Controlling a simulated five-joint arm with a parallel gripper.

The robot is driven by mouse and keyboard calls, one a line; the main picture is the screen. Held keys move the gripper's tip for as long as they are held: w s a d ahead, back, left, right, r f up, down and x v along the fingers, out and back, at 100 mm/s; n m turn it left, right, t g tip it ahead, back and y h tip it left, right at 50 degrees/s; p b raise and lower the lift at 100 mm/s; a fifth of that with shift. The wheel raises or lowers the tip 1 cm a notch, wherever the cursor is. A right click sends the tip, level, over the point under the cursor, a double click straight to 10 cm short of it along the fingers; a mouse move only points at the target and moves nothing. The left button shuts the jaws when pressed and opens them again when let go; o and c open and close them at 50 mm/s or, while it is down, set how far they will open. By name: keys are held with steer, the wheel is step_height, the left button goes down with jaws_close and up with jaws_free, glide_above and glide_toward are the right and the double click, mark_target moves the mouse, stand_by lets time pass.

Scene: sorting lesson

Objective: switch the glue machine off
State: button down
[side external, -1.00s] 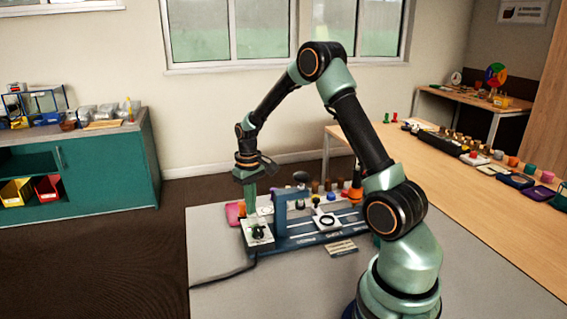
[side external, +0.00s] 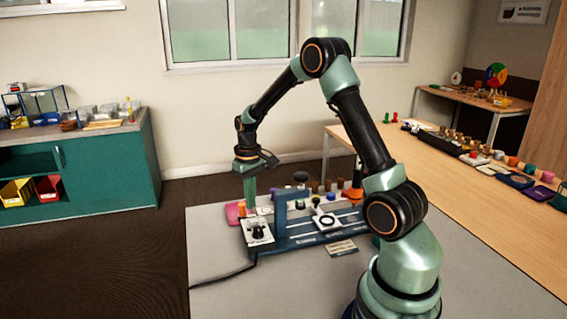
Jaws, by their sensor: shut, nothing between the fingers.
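The glue machine (side external: 312,240) is a dark blue base with an upright frame on the grey table. At its left end is a white control box (side external: 251,231) with a black knob (side external: 258,232) on top. A round white piece with a dark ring (side external: 327,221) sits on the right part of the base. My gripper (side external: 250,203) points down with its fingers shut and empty, above and behind the white box. It looks apart from the knob. The knob's setting is too small to read.
A pink item (side external: 233,215) and an orange piece (side external: 241,209) lie close to my gripper. Several small objects stand behind the machine. A black cable (side external: 222,281) runs off the table's left side. The front of the grey table (side external: 270,297) is clear.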

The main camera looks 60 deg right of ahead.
mark_target(252, 215)
step_height(252, 215, up, 6)
steer(key=shift+f, duration=0.2)
stand_by(0.4)
steer(key=s+a+r+n+t, duration=0.1)
steer(key=s+a+r+t, duration=0.25)
steer(key=a+r, duration=0.6)
steer(key=s+a+r+n+t, duration=0.1)
steer(key=s+a+n+t, duration=0.1)
steer(key=s+a, duration=0.6)
steer(key=shift+s+a+r, duration=0.4)
steer(key=shift+s, duration=0.2)
